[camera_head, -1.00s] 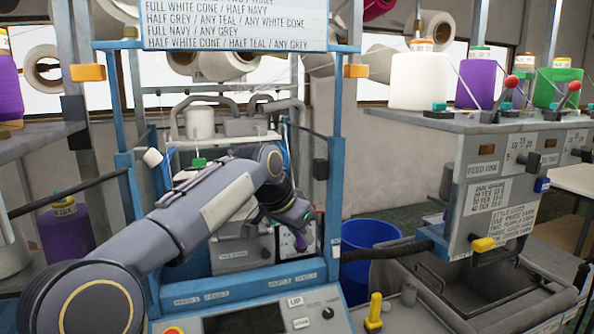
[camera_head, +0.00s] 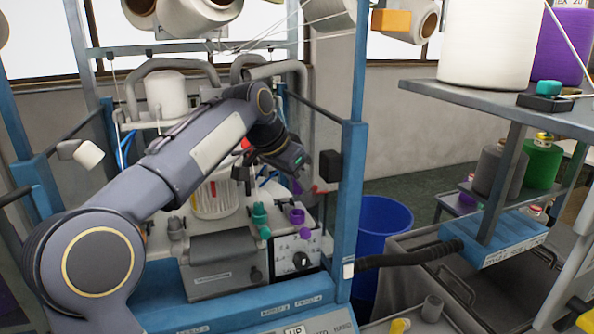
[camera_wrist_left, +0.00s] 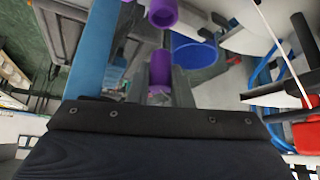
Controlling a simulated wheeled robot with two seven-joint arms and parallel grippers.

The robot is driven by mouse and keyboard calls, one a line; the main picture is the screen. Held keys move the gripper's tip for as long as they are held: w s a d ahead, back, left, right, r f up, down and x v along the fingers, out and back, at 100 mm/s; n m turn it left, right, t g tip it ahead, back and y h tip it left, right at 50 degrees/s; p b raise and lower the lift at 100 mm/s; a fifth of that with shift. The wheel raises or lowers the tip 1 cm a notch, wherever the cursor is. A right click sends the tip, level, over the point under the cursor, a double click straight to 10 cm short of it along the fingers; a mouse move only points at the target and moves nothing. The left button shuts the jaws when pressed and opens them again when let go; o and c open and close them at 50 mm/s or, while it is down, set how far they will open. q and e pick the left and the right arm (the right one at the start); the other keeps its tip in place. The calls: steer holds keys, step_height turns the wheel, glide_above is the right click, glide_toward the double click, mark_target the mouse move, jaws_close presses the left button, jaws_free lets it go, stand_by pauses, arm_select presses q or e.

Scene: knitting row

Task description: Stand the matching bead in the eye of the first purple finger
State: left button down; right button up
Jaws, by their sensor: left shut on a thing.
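My left gripper (camera_head: 294,180) reaches into the knitting machine from the left, with its jaws pointing down. A small purple bead (camera_head: 296,187) shows at its jaw tips. In the left wrist view a purple cylinder (camera_wrist_left: 160,68), which looks like this bead, sits between the jaws. A purple finger (camera_head: 297,216) stands just below the gripper, with a gap between bead and finger. A second purple piece (camera_head: 304,231) is just in front of it. A hollow purple piece (camera_wrist_left: 163,12) shows at the top of the left wrist view. I cannot see into the eye clearly. My right gripper is out of view.
Teal fingers (camera_head: 260,215) stand left of the purple one. A blue frame post (camera_head: 350,190) with a black box (camera_head: 330,167) rises close right of the gripper. A blue bin (camera_head: 382,225) stands beyond it. A shelf with cones (camera_head: 500,55) is at right.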

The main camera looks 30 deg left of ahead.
mark_target(294, 193)
arm_select(q)
steer(key=shift+f, duration=2.05)
steer(key=shift+s, duration=0.15)
steer(key=shift+f+b, duration=0.55)
steer(key=shift+f, duration=0.1)
steer(key=c, duration=1.2)
jaws_free()
steer(key=shift+c, duration=0.2)
steer(key=shift+r, duration=0.1)
steer(key=v, duration=0.7)
steer(key=shift+s+r+b, duration=0.2)
steer(key=shift+r+b, duration=0.05)
steer(key=shift+b, duration=0.05)
